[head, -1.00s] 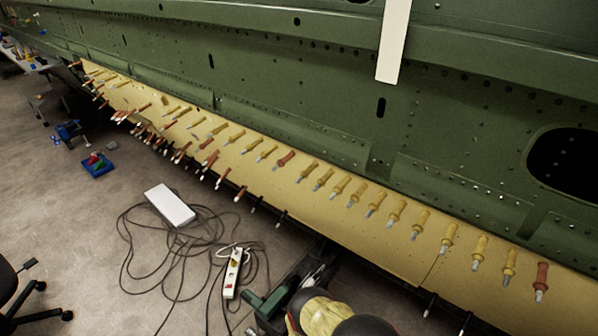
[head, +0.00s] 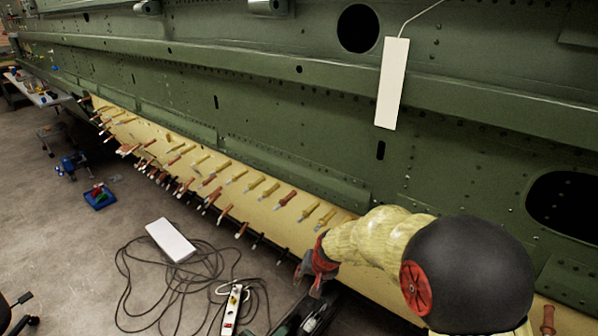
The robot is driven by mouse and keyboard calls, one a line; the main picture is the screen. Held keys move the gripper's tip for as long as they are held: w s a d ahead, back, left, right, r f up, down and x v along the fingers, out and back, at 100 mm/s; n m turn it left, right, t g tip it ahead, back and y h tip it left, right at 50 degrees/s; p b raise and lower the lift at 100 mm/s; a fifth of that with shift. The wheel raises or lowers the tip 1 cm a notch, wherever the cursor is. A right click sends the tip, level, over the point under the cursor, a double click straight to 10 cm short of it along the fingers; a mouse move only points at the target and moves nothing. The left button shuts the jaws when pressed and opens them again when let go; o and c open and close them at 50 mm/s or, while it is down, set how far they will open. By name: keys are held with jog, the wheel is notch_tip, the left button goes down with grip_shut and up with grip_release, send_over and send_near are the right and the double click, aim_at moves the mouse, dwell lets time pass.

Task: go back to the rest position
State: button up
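My arm, with a yellow cover and a black rounded joint, reaches in from the lower right in the head view. My gripper (head: 309,281) is at its left end, by the lower edge of the yellow skin panel (head: 252,213). It is small and dark there, and I cannot tell whether its fingers are open or shut. I see no object clearly held in it. My arm hides part of the panel's right side and the fasteners there.
Many yellow and red-brown fasteners stick out along the panel under the green fuselage (head: 300,120). A white tag (head: 392,85) hangs on the fuselage. A white box (head: 171,240), a power strip (head: 236,309) and looped cables lie on the floor. A blue tray (head: 100,197) is further left.

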jog(key=s+d+f+v, duration=0.1)
jog(key=d+v, duration=0.1)
jog(key=v, duration=1.2)
jog(key=s+d+r, duration=0.3)
jog(key=s+r, duration=0.1)
jog(key=s, duration=0.4)
jog(key=s+d+r+n+t+h, duration=0.1)
jog(key=s+d+r, duration=0.3)
jog(key=s, duration=0.5)
jog(key=s+d+r+n+h+p, duration=0.1)
jog(key=s+d+r, duration=0.3)
jog(key=s, duration=0.5)
jog(key=shift+d+r, duration=0.2)
jog(key=c, duration=0.3)
